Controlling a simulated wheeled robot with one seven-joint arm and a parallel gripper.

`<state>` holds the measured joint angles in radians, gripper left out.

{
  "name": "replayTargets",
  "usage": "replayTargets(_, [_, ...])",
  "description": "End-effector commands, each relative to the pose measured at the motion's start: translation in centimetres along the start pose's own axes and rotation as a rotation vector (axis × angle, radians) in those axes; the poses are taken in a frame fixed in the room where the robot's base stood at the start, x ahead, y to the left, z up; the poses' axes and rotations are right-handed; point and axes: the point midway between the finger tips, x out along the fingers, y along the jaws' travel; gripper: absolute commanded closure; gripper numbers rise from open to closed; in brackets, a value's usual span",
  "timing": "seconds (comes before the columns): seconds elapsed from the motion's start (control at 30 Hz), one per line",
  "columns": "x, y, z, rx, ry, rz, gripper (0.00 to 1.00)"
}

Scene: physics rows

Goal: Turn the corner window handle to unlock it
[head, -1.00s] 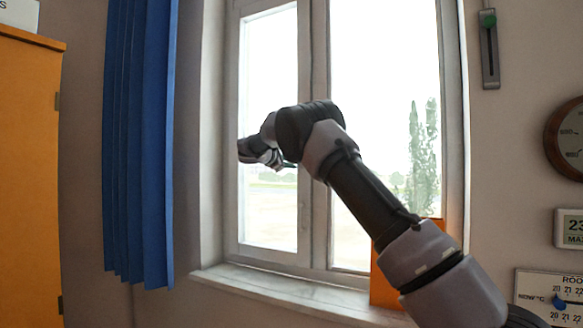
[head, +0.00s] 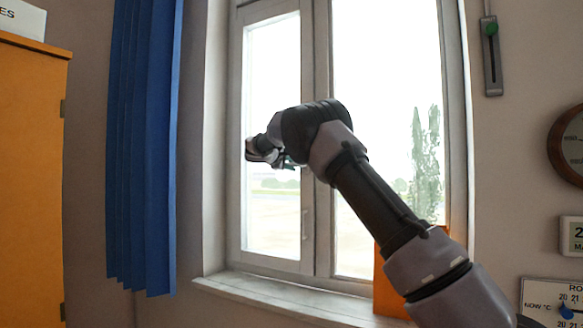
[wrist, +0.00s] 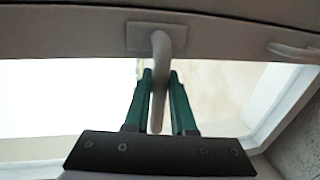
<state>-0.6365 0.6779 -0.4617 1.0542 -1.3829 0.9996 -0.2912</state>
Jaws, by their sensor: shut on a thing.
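The window handle (wrist: 158,95) is a pale lever on a square plate on the window frame, in the wrist view. The lever hangs between the two green fingers of my gripper (wrist: 156,78), which is shut on it. The lever points down in that picture, toward the gripper's dark palm. In the head view my gripper (head: 289,162) is in front of the left window sash (head: 251,70), near its right upright. My arm hides the held handle there.
A second pale fitting (wrist: 292,51) sits farther right on the frame in the wrist view. A blue curtain (head: 143,150) hangs left of the window. The sill (head: 285,297) lies below, with an orange object (head: 386,290) behind my arm.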

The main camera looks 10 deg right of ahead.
Motion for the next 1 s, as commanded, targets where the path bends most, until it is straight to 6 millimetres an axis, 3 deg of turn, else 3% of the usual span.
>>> replayTargets(0.3, [0.0,0.0,0.0,0.004,0.0,-0.001,1.0])
replayTargets(0.33, [0.0,0.0,0.0,0.004,0.0,-0.001,0.69])
replayTargets(0.4, [0.0,0.0,0.0,0.003,0.0,-0.001,0.47])
replayTargets(0.77, [-0.3,0.0,0.0,0.002,0.001,0.0,0.47])
replayTargets(1.0, [-4.2,0.0,-0.1,0.002,0.004,-0.001,0.47])
